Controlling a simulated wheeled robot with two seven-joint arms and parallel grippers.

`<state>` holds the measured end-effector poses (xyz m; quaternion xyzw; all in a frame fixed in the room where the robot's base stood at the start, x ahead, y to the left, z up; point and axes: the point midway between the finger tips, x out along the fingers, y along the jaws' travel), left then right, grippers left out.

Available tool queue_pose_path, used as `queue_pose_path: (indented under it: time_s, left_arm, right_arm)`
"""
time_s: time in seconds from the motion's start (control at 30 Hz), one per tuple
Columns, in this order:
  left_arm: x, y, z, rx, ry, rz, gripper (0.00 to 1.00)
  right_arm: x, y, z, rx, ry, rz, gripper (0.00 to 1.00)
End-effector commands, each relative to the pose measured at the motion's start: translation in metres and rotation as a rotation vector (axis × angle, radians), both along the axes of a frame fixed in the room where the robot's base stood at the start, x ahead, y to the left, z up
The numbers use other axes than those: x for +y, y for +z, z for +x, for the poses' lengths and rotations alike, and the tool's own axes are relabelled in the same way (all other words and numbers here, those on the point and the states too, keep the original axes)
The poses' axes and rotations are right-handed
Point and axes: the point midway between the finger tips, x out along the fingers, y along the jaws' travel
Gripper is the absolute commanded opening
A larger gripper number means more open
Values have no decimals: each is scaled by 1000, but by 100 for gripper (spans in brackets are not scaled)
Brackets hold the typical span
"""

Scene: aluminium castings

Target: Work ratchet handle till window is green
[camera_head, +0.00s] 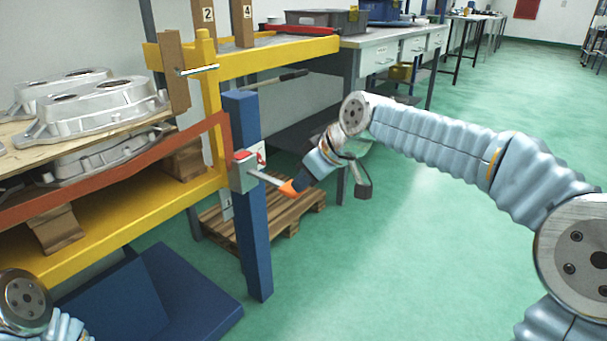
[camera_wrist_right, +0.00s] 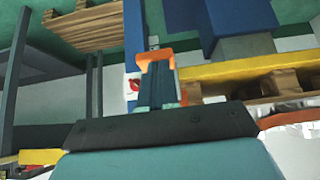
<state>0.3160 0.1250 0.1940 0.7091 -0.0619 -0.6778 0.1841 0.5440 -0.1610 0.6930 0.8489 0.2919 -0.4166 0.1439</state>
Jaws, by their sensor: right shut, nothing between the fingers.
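A small grey-white box with red patches (camera_head: 243,172) is fixed to the blue post (camera_head: 252,230). A thin pale handle (camera_head: 264,177) sticks out from it to the right, sloping slightly down. My right gripper (camera_head: 290,188) has orange fingertips at the handle's outer end; I cannot tell whether they touch it. It is shut with nothing between its fingers. In the right wrist view its orange tips (camera_wrist_right: 155,58) are together, in front of the blue post, and the box's white face with a red mark (camera_wrist_right: 133,87) shows beside them. No green shows on the box. My left gripper is out of view.
A yellow rack (camera_head: 110,243) with aluminium castings (camera_head: 100,105) stands left of the post. A dark-gripped bar (camera_head: 283,79) juts out above the box. A wooden pallet (camera_head: 295,213) lies on the floor behind. A grey workbench (camera_head: 375,58) runs back. Green floor at right is clear.

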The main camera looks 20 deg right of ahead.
Motion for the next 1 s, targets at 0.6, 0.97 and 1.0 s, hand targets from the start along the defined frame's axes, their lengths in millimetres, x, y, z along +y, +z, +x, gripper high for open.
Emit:
queue_pose_path:
  time_s: [0.6,0.97,1.0]
  left_arm:
    - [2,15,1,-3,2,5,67]
    - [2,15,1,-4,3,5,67]
    - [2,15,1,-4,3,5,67]
  right_arm:
    - [-41,76,-52,-6,-1,1,0]
    - [-42,76,-52,-7,-1,1,0]
    - [-42,76,-52,-7,-1,1,0]
